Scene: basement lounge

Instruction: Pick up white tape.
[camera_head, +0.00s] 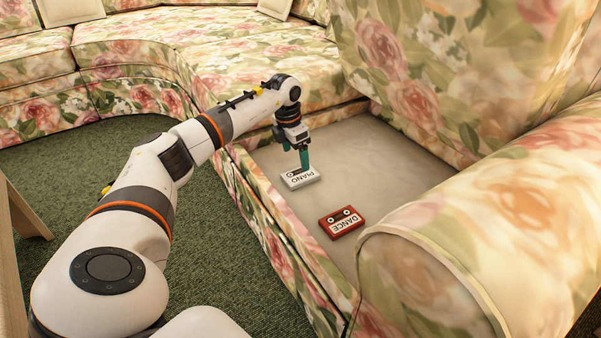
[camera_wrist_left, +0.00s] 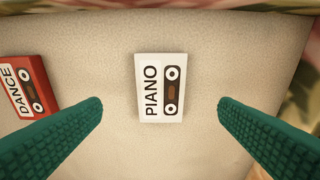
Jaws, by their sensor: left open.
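The white tape (camera_head: 300,179), labelled PIANO, lies flat on the beige sofa base where a seat cushion is absent. In the left wrist view the white tape (camera_wrist_left: 160,88) sits between the two green fingers, with a clear gap on each side. My left gripper (camera_head: 304,166) is directly above the tape, pointing down. It is open and empty, and its fingers hide part of the tape in the head view. My right gripper is not in view.
A red tape (camera_head: 341,222) labelled DANCE lies nearby, nearer the armrest (camera_head: 440,245); it also shows in the left wrist view (camera_wrist_left: 27,87). The floral backrest (camera_head: 410,85) rises behind, and a raised front edge (camera_head: 275,235) borders the recess.

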